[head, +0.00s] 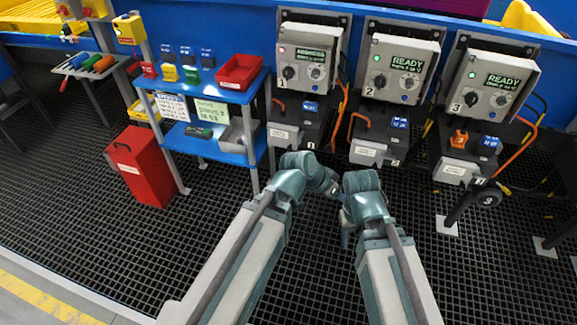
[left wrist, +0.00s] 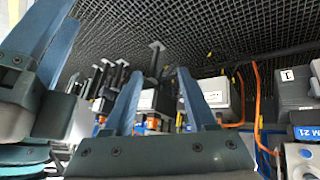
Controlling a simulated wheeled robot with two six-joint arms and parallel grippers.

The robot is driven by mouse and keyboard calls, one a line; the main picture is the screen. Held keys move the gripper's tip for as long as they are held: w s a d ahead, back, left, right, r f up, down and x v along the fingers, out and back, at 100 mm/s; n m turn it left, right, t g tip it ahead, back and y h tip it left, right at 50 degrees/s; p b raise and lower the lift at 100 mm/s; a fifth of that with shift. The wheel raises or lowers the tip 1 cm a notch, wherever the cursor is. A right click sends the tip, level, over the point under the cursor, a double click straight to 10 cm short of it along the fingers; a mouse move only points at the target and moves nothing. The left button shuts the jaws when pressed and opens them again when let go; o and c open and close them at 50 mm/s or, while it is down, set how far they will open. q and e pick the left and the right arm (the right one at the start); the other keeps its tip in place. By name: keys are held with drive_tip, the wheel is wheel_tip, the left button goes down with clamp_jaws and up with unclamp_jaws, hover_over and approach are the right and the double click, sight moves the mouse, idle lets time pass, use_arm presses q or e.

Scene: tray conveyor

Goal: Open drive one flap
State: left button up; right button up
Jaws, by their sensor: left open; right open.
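Drive one (head: 300,62) is a grey panel with a red light, a green display and a knob, marked 1, at the top middle of the head view. Below it, a dark shelf carries a blue module (head: 310,106) and a light grey labelled box (head: 283,136). I cannot tell which part is the flap or whether it is open. My left gripper (left wrist: 158,75) is open and empty in the left wrist view, apart from the units. My right gripper (head: 345,222) is low in front of the drives, its jaws small here; blue fingers also show at the left wrist view's left edge.
Drive two (head: 392,68) and drive three (head: 490,84) stand to the right, both with green lights. Orange cables hang beside the drives. A blue shelf table (head: 228,95) and a red bin (head: 143,165) stand left. Dark grid floor lies clear around my arms.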

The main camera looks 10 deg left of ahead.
use_arm(q)
drive_tip(key=w+a+f+t+h+b, duration=0.2)
drive_tip(key=w+a+f+t+b, duration=0.5)
drive_tip(key=w+b, duration=0.65)
drive_tip(key=w+a+f+n+t+y+b, duration=0.1)
drive_tip(key=a+f+n+t+y+b, duration=0.2)
drive_tip(key=a+b, duration=0.5)
drive_tip(key=a+f+n+t+y+b, duration=0.3)
drive_tip(key=a+f+y+b, duration=0.1)
drive_tip(key=a+b, duration=0.4)
drive_tip(key=shift+w+f+t+b, duration=0.3)
drive_tip(key=shift+w+f+b, duration=0.1)
drive_tip(key=shift+f, duration=0.15)
use_arm(e)
wheel_tip(320, 180, down, 33)
